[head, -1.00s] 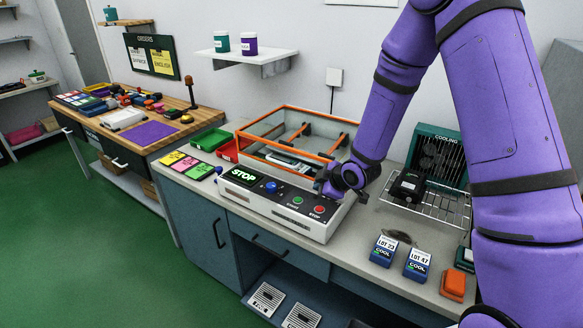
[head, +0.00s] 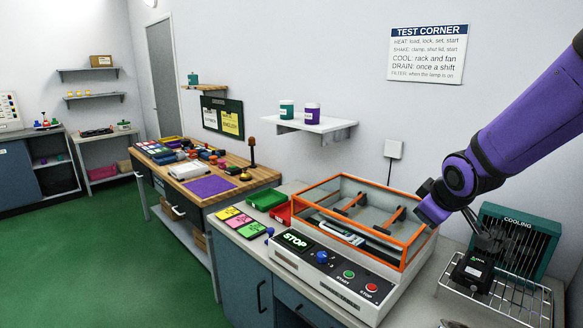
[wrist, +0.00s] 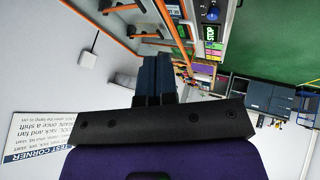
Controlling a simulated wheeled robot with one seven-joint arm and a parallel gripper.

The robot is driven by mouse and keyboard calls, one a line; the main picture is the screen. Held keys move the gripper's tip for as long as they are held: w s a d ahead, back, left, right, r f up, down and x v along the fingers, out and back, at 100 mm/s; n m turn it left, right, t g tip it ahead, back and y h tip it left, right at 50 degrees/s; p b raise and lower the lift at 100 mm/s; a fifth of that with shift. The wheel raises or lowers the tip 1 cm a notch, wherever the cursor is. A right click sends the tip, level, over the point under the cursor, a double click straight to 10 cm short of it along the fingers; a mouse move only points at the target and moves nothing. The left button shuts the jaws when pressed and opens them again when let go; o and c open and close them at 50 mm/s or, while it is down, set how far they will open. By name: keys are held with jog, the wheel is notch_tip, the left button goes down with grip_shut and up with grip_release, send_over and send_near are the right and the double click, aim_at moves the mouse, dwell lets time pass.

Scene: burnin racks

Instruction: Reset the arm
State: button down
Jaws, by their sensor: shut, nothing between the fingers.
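My gripper (wrist: 155,78) is seen in the wrist view, its dark fingers together and empty. In the head view my purple arm (head: 530,110) comes in from the right edge and bends down beside the shaker's right end. The fingers are hard to make out there. The orange-framed shaker box (head: 345,182) stands on its grey base, whose display reads STOP (head: 295,240). The wrist view shows part of the orange frame (wrist: 120,40) and the STOP display (wrist: 211,33), beyond the fingers.
A cooling rack (head: 520,300) holds a black device (head: 472,272) at the right, close below my arm. A wall sign (head: 427,53) and a shelf (head: 310,127) with two jars hang above the bench. The green floor (head: 120,250) at left is clear.

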jog(key=s+r+m+g, duration=0.1)
jog(key=s+r+m, duration=0.3)
jog(key=s, duration=0.8)
jog(key=s+r+m+g, duration=0.1)
jog(key=s+r+m, duration=0.2)
jog(key=s+r, duration=0.4)
jog(key=s, duration=0.6)
jog(key=shift+s+d+r+m, duration=0.2)
jog(key=shift+d+r+m, duration=0.2)
